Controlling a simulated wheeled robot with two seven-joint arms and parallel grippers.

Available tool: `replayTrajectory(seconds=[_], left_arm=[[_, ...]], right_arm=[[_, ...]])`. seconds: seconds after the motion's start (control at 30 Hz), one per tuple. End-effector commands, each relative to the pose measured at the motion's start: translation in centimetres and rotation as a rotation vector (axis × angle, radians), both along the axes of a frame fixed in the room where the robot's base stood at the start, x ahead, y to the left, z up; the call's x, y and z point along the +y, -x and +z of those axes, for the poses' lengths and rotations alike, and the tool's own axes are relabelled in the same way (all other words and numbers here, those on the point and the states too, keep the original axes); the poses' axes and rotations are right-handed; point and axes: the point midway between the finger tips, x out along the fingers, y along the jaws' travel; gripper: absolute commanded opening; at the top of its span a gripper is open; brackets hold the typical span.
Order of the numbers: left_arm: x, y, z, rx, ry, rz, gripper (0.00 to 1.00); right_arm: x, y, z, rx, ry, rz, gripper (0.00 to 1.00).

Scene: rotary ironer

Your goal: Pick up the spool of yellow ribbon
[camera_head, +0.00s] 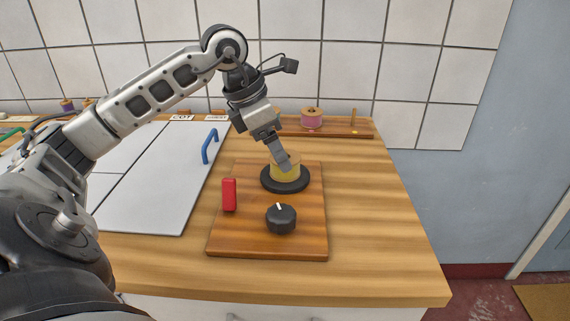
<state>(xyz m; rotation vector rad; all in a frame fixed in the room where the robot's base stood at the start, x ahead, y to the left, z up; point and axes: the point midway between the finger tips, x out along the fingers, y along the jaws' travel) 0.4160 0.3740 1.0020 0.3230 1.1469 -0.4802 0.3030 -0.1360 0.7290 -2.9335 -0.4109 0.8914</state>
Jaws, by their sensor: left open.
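The spool of yellow ribbon (285,173) stands on a round black base (303,184) on a wooden board. My left gripper (284,163) reaches down from above, with its fingers at the spool's top and overlapping it in the picture. The jaws are open. I cannot tell whether the fingers touch the spool or straddle it, as the gripper hides part of its top. My right gripper is not in view.
The wooden board (245,242) also carries a red block (229,195) and a black knob (281,218). A pink spool (312,118) and a peg (353,118) stand on a rack behind. The right tabletop (375,220) is clear.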

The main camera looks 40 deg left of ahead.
Motion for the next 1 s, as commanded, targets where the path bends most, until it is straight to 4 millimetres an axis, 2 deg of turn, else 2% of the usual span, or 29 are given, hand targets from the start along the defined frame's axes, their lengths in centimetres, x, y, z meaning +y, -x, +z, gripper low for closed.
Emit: replayTrajectory(seconds=[0.13, 0.3, 0.57, 0.73, 1.0], left_arm=[[-0.6, -1.6, -1.6, 0.001, 0.007, -0.003, 0.74], [-0.8, -2.1, -3.5, 0.002, 0.003, 0.001, 0.74], [-0.8, -2.2, -3.7, 0.000, 0.002, 0.001, 0.74], [-0.8, -2.2, -3.7, 0.001, 0.001, 0.001, 0.27], [-0.8, -2.2, -3.6, 0.000, 0.002, 0.001, 0.26]], right_arm=[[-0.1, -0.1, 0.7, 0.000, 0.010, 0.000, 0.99], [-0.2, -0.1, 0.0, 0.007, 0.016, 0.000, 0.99], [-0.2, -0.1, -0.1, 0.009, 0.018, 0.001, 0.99], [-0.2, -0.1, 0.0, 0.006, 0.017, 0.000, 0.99], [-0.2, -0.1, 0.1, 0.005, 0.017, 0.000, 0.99]])
